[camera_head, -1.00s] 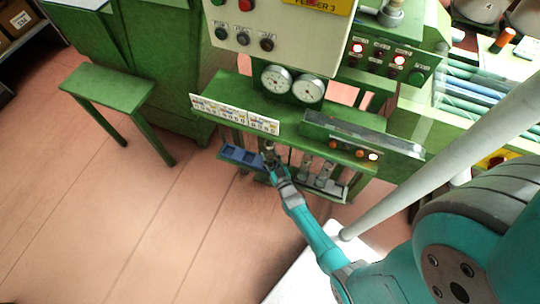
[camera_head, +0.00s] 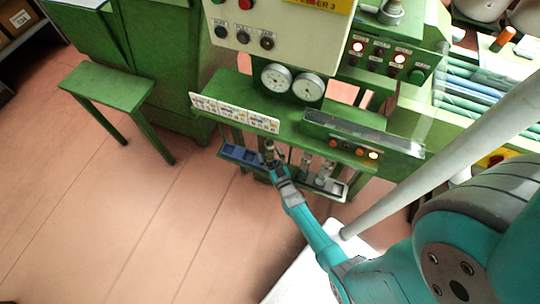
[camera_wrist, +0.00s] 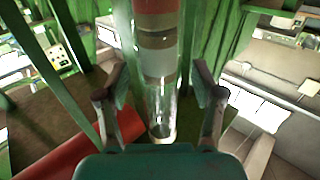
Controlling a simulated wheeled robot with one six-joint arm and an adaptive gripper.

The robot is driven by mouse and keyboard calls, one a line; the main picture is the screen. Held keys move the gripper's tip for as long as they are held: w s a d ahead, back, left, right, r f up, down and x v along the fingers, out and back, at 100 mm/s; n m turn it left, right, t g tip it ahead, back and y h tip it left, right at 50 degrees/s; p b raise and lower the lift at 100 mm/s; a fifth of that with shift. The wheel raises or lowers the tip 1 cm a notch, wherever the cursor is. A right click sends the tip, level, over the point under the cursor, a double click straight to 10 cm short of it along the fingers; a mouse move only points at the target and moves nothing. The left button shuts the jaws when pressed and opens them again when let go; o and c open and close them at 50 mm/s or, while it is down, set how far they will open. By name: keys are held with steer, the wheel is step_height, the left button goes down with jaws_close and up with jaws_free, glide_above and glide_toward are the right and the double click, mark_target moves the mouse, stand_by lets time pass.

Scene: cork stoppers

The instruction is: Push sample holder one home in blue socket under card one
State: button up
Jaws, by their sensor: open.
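A clear tube (camera_wrist: 161,105) with a dark red band, a tan band and a pale band stands between my fingers in the wrist view. It looks like a sample holder, but I read no number on it. My gripper (camera_wrist: 160,72) is open, with a finger on each side of the tube and visible gaps. In the head view my gripper (camera_head: 270,158) is under the green beam, just right of the blue socket block (camera_head: 240,155). A row of white cards (camera_head: 235,113) runs along the beam above. Their print is too small to read. The tube's seating is hidden.
More upright holders (camera_head: 325,172) stand right of my gripper above a pale lower rail. Two round gauges (camera_head: 293,82) and a sloped panel with lit buttons (camera_head: 355,145) sit above. A green bench (camera_head: 108,88) stands left, with open floor (camera_head: 130,220) before it.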

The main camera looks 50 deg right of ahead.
steer(key=shift+s, duration=0.1)
steer(key=v, duration=1.1)
steer(key=shift+s+a, duration=0.2)
steer(key=shift+s, duration=0.15)
steer(key=s+a+r+n+g+y, duration=0.1)
steer(key=s+a+r+n+y, duration=0.15)
steer(key=s+a+r, duration=0.6)
steer(key=s+a+r+n+y, duration=0.1)
steer(key=s+a+r+y, duration=0.2)
steer(key=s+a+r, duration=0.8)
steer(key=s+d+r+n+y, duration=0.1)
steer(key=d+r+y, duration=0.1)
steer(key=r, duration=1.2)
steer(key=shift+s+d+r+g, duration=0.25)
steer(key=shift+d+r+g, duration=0.1)
steer(key=shift+d, duration=0.25)
steer(key=shift+n, duration=0.25)
